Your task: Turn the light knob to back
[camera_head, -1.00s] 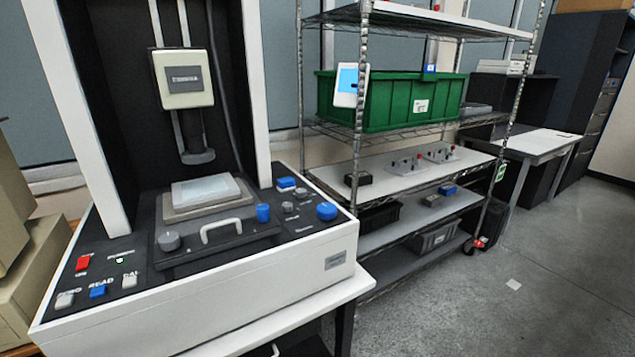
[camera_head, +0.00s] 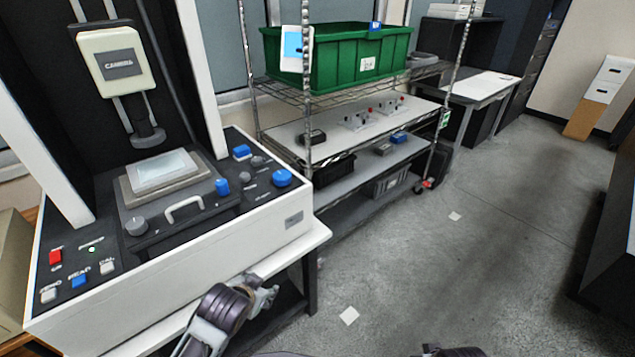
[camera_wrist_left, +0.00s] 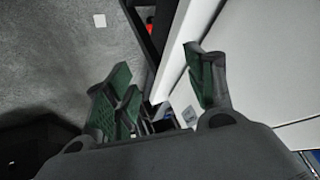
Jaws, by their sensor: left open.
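The gantry machine (camera_head: 190,245) stands at the left in the head view, with a dark control panel on its base. Several knobs show there: a grey knob (camera_head: 136,226) at the front left of the tray, a large blue knob (camera_head: 282,177) at the right, and small grey knobs (camera_head: 245,177) near it. Their labels are too small to read, so I cannot tell which is the light knob. My left gripper (camera_head: 265,292) is in front of the machine's base, below the panel and apart from the knobs. In the left wrist view its green-padded fingers (camera_wrist_left: 160,95) are apart and empty.
The machine's tall white posts and hanging camera head (camera_head: 118,62) rise behind the panel. A wire shelf (camera_head: 350,160) with a green bin (camera_head: 335,58) stands to the right. Open grey floor (camera_head: 440,240) lies right of the machine's table.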

